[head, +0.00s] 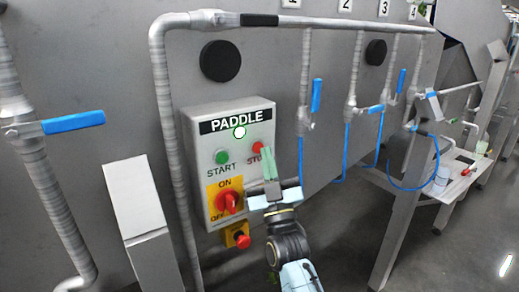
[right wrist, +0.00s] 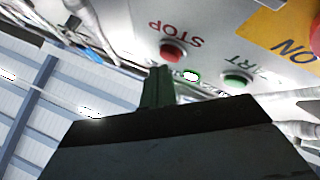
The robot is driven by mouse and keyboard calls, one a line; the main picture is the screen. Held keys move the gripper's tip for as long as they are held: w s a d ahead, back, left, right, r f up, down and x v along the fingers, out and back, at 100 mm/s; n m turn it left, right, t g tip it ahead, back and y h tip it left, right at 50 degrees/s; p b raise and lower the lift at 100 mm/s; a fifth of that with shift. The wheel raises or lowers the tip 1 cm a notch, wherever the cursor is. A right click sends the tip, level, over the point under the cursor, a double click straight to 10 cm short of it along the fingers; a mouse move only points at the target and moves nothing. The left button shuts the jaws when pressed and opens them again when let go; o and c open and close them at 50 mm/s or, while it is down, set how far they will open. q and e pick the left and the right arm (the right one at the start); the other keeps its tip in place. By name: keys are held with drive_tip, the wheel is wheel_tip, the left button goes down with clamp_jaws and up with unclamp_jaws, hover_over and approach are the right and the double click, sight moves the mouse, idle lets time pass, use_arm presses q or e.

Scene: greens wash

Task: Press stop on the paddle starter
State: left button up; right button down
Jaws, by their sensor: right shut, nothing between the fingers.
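The paddle starter (head: 193,131) is a light grey box on the grey machine wall, with a black "PADDLE" label. Its red stop button (head: 257,148) is at the right, partly hidden by my right gripper's fingers. Its green start button (head: 221,157) is at the left. A lit green-rimmed lamp (head: 239,132) sits above them. My right gripper (head: 266,152) is shut and empty, its green fingertips just at the stop button in the head view. In the right wrist view the red stop button (right wrist: 172,51) shows just beyond the fingertips (right wrist: 158,72); contact cannot be told. My left gripper is out of view.
Below the buttons is a red rotary switch (head: 230,202) on a yellow plate, with another red button (head: 243,242) under it. A grey pipe (head: 165,110) runs left of the box. Blue-handled valves (head: 316,95) and blue hoses stand to the right.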

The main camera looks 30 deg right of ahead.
drive_tip(key=shift+w, duration=0.6)
idle(0.7)
drive_tip(key=shift+s, duration=0.1)
idle(0.4)
drive_tip(key=shift+s, duration=0.75)
drive_tip(key=shift+s+d+p, duration=0.2)
drive_tip(key=shift+s+p, duration=1)
drive_tip(key=shift+s, duration=1.3)
drive_tip(key=shift+f, duration=0.15)
